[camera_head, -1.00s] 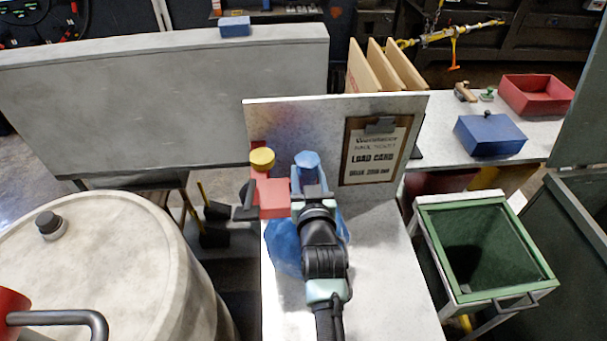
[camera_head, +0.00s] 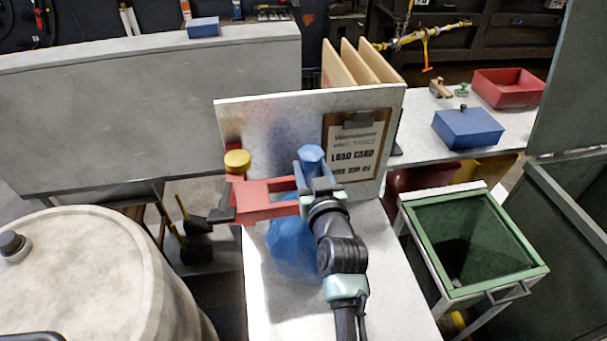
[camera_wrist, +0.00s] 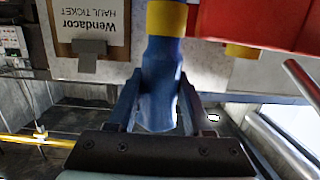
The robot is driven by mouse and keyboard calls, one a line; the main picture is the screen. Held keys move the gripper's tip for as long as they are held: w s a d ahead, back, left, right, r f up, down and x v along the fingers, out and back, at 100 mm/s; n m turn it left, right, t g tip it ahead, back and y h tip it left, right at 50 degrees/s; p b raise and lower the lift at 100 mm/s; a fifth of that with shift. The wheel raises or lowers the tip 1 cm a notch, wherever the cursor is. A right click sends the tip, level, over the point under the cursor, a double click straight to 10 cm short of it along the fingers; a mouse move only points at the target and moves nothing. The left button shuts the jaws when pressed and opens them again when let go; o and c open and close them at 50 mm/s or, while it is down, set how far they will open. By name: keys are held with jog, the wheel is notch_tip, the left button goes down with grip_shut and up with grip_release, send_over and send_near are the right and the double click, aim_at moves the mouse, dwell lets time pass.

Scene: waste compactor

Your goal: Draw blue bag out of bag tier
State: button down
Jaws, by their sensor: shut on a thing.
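The blue bag (camera_head: 292,252) stands on the pale bench, its body partly hidden under my arm and the red tier. My gripper (camera_head: 316,184) is shut on the bag's twisted neck, and the neck top (camera_head: 311,155) sticks up above the fingers. The wrist view shows the blue neck (camera_wrist: 160,75) between both fingers, with a yellow band (camera_wrist: 167,18) around it. The red bag tier (camera_head: 262,199), with a yellow knob (camera_head: 237,161), lies left of the gripper. Its forked arms reach toward the neck; whether they touch it is hidden.
An upright panel (camera_head: 270,125) with a clipboard (camera_head: 355,150) stands close behind the bag. A green-rimmed bin (camera_head: 475,295) is at right and a pale drum (camera_head: 90,285) at left. The bench front (camera_head: 285,315) is clear.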

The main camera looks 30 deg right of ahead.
jog(key=s+d+b, duration=0.2)
jog(key=d+b, duration=0.4)
jog(key=d, duration=0.1)
jog(key=shift+r, duration=0.25)
dwell(0.5)
jog(key=shift+a+f+b, duration=0.1)
jog(key=shift+f+b, duration=0.2)
jog(key=shift+b, duration=0.2)
dwell(0.4)
jog(key=shift+c, duration=1.4)
grip_release()
jog(key=shift+o, duration=0.3)
jog(key=shift+f, duration=0.4)
jog(key=b+v, duration=0.2)
jog(key=v, duration=1.1)
jog(key=shift+r+b, duration=0.2)
jog(key=shift+b, duration=0.15)
